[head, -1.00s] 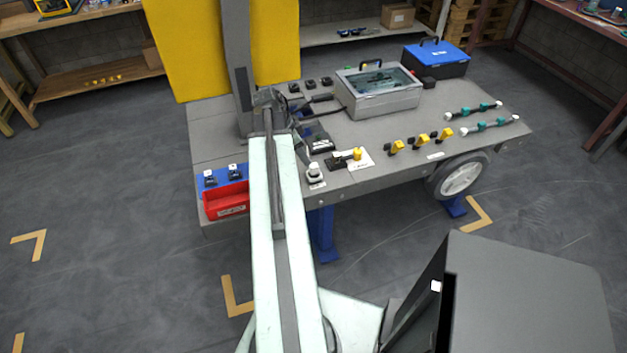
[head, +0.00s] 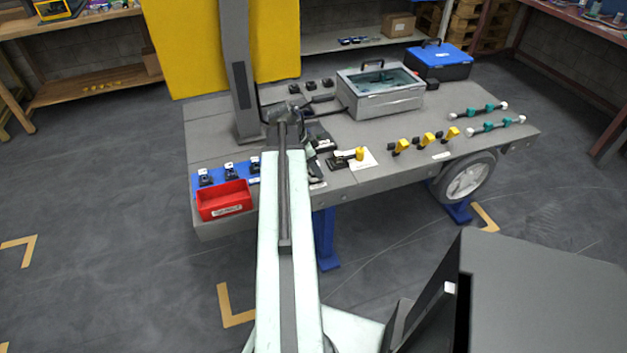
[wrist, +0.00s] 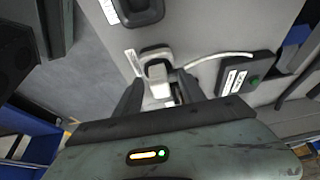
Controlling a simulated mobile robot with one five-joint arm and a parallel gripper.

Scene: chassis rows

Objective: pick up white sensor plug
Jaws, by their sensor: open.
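The white sensor plug (wrist: 158,74) shows in the wrist view as a pale block with a dark top part. It stands on the grey bench surface, between or just beyond the tips of my gripper (wrist: 160,92). The two dark fingers are apart, one on each side of it. I cannot tell whether either finger touches it. In the head view my gripper (head: 312,160) is low over the front edge of the bench, and the arm and gripper hide the plug there.
A black box with a green button (wrist: 253,80) lies right of the plug, with a pale cable nearby. On the bench (head: 400,180) are a red bin (head: 224,200), a yellow plug (head: 360,154), several yellow connectors and a grey case (head: 385,102). A grey post (head: 236,80) stands behind my arm.

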